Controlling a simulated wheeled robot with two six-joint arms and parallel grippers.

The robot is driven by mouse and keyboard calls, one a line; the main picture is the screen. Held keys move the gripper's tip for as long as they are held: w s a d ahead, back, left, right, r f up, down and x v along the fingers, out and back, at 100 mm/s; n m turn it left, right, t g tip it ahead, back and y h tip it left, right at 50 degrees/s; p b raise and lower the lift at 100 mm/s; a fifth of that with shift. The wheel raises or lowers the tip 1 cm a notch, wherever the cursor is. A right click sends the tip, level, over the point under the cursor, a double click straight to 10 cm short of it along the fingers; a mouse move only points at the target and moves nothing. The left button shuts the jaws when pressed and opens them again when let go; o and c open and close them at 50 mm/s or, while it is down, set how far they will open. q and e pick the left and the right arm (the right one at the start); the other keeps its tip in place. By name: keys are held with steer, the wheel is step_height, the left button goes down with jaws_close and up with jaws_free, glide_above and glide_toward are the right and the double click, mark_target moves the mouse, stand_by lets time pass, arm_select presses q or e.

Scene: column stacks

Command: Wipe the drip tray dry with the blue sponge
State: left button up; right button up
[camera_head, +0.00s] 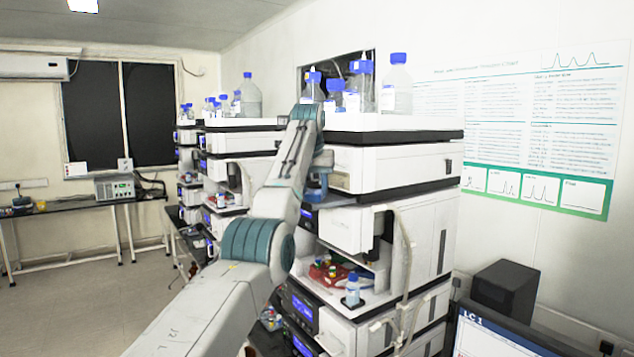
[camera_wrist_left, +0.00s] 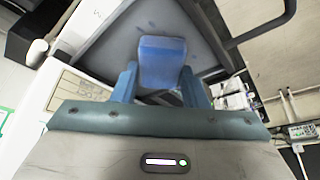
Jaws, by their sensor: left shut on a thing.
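The blue sponge (camera_wrist_left: 162,60) is between the two blue fingers of my left gripper (camera_wrist_left: 160,84) in the left wrist view. The gripper is shut on it. A grey panel-like surface (camera_wrist_left: 112,50) lies behind the sponge; I cannot tell if it is the drip tray or if the sponge touches it. In the head view my left gripper (camera_head: 316,188) is at the front of the nearest instrument stack (camera_head: 385,170), below its upper white module, partly hidden by my arm. My right gripper is not in view.
Blue-capped bottles (camera_head: 397,85) stand on top of the stack. An open shelf below holds a small bottle (camera_head: 352,290) and a red tray (camera_head: 328,272). Tubing (camera_head: 405,260) hangs down the front. A monitor (camera_head: 495,335) stands at the lower right. More stacks stand behind my arm.

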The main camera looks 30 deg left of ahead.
arm_select(q)
steer(key=shift+w+a, duration=0.15)
steer(key=shift+a, duration=0.35)
steer(key=shift+d+r, duration=0.1)
steer(key=shift+r, duration=0.05)
step_height(320, 180, up, 2)
steer(key=shift+r, duration=0.45)
steer(key=shift+f, duration=0.1)
